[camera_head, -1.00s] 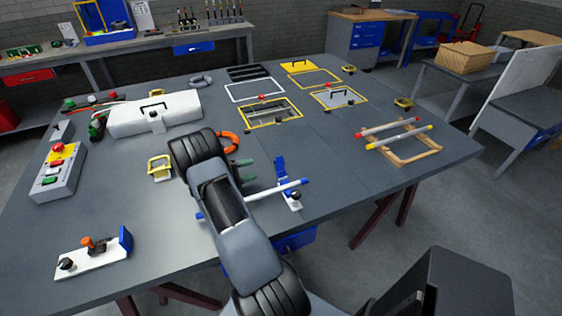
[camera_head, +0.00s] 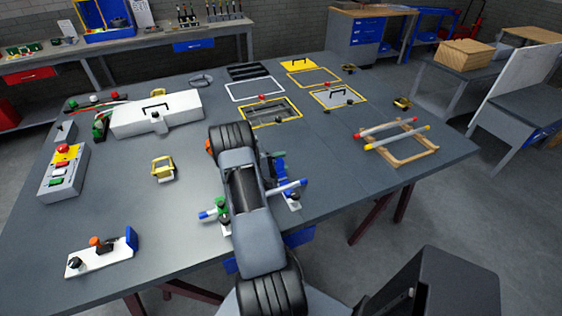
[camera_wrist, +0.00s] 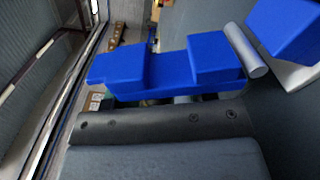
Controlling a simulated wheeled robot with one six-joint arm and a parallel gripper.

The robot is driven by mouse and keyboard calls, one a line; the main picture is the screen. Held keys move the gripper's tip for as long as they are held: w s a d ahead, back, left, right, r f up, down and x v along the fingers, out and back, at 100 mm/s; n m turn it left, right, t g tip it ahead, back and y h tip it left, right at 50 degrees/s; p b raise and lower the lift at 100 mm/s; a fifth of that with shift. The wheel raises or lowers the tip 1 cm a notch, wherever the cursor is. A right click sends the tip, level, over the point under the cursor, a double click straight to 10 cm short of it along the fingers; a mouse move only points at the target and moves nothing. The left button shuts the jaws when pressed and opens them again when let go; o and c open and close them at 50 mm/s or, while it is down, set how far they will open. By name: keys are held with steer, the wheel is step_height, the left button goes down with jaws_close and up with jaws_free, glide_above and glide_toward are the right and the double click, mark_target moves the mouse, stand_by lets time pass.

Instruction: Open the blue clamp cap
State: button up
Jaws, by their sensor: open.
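The blue clamp cap (camera_wrist: 165,65) is a stepped blue block across the middle of the wrist view. A grey hinge pin (camera_wrist: 245,50) lies at its right end, with another blue block (camera_wrist: 288,25) beyond. In the head view, the blue clamp (camera_head: 279,168) is at the table's front, partly behind my arm. I cannot tell from this how far the cap is raised. My gripper (camera_wrist: 165,122) is open; its dark, bolted finger edge shows just below the cap, and no grip is visible. The jaws are hidden behind my arm in the head view.
A blue-ended white rod (camera_head: 293,188) and a green-topped knob (camera_head: 221,204) sit beside the clamp. A yellow bracket (camera_head: 163,168) stands to the left. A wooden frame (camera_head: 402,146) with two rods is to the right. The table between clamp and frame is clear.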

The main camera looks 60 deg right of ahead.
steer(key=shift+c, duration=0.5)
jaws_close()
